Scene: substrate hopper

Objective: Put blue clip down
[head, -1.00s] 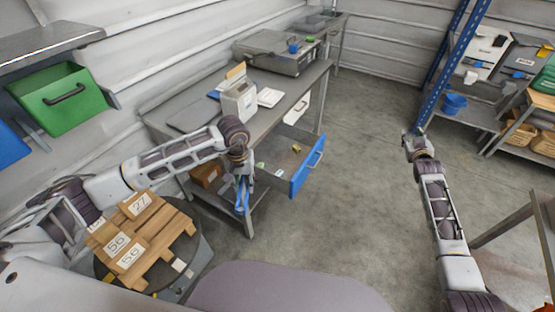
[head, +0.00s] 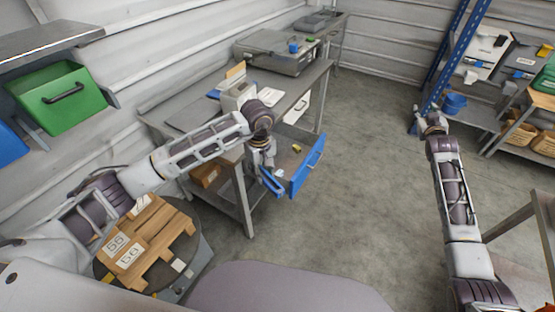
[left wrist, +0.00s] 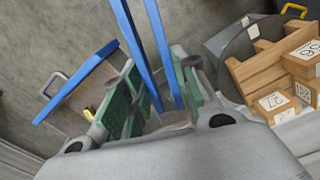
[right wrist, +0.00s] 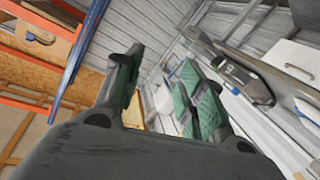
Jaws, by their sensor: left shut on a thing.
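My left gripper (head: 266,166) is shut on the blue clip (head: 271,182), which hangs below the fingers beside the open drawer. In the left wrist view two long blue arms of the clip (left wrist: 133,38) stick out from between the green finger pads of the gripper (left wrist: 157,100). The drawer's blue front (head: 307,167) faces right in the head view and also shows at the left of the left wrist view (left wrist: 75,82). My right gripper (head: 431,118) is far to the right, open and empty; its green pads stand apart in the right wrist view (right wrist: 160,85).
The grey workbench (head: 180,108) bears a white box and a scale-like machine (head: 280,55). A small yellow thing (head: 296,148) lies in the drawer. A turntable with numbered wooden blocks (head: 130,248) stands at lower left. A blue bucket (head: 455,103) is on the right shelf. The middle floor is clear.

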